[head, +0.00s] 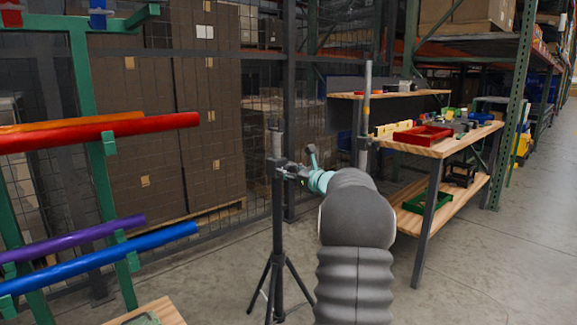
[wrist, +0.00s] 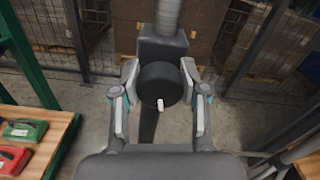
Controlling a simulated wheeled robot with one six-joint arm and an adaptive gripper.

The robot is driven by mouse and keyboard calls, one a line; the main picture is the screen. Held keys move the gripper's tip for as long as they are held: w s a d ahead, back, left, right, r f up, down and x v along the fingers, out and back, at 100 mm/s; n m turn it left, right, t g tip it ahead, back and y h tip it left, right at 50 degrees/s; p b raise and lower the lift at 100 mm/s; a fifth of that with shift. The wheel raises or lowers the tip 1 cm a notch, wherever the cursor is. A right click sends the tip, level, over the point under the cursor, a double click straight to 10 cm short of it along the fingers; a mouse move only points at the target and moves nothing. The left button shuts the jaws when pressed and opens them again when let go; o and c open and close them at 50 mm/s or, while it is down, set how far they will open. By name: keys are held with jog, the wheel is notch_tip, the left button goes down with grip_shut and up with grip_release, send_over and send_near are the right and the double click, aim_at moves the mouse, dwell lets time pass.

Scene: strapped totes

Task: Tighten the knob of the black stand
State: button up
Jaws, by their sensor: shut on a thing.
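The black stand (head: 277,215) stands upright on a tripod base left of my arm in the head view. In the wrist view its dark collar block (wrist: 163,48) and grey upper tube (wrist: 167,16) show at the top. The round black knob (wrist: 159,86) faces the wrist camera and has a small white mark low on its face. My gripper (wrist: 160,92) has one finger on each side of the knob and is shut on it. In the head view my gripper (head: 296,171) is at the stand's collar, and my arm hides part of the knob.
A rack with coloured tubes (head: 100,132) stands at the left. A wooden workbench (head: 440,148) with a red tray (head: 422,136) stands at the right. A mesh fence and stacked brown boxes (head: 150,100) are behind the stand. Floor is open at the lower right.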

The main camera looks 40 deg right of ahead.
jog(key=shift+m, duration=0.6)
jog(key=o, duration=1.2)
jog(key=shift+c, duration=0.2)
jog(key=s+d, duration=0.1)
jog(key=s, duration=1.1)
